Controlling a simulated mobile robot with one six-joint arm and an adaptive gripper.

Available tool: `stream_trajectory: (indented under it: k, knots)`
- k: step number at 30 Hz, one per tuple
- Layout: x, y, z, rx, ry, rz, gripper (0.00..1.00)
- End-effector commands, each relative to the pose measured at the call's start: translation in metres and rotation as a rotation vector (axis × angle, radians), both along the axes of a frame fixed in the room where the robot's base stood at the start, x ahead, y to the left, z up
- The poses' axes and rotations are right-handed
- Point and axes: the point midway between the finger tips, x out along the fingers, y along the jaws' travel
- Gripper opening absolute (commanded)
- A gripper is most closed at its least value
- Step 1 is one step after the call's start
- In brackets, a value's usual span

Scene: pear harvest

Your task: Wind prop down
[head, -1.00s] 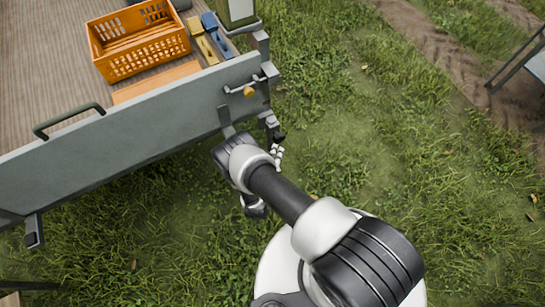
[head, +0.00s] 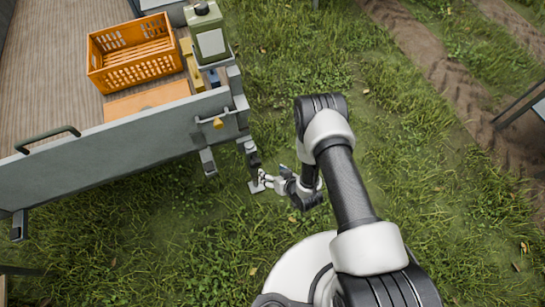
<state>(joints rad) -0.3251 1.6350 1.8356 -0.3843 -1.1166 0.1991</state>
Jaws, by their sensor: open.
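The prop (head: 251,155) is a dark grey post beneath the near right corner of the trailer. A flat foot plate shows at its lower end, low over or on the grass; I cannot tell which. My gripper (head: 268,181) is beside the lower part of the prop, on its right, with pale fingers pointing left towards it. The gripper is open. I cannot tell whether the fingers touch the prop. No winding handle can be made out clearly.
The trailer's grey side board (head: 110,160) runs along the left, with an orange latch (head: 218,124) near its corner. An orange crate (head: 135,52) and a green canister (head: 207,32) stand on the trailer. Open grass (head: 430,170) lies to the right.

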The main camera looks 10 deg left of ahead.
Motion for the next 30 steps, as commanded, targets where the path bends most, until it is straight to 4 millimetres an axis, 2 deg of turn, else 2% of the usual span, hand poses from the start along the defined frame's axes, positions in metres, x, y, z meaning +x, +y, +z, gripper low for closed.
stream_trajectory:
  k: [5, 21, 30]
  knots:
    - [0.011, 0.013, -0.018, 0.003, -0.001, 0.003, 0.64]
    - [0.069, 0.073, -0.097, 0.003, -0.004, 0.002, 0.64]
    - [0.086, 0.090, -0.117, 0.001, -0.002, 0.001, 0.64]
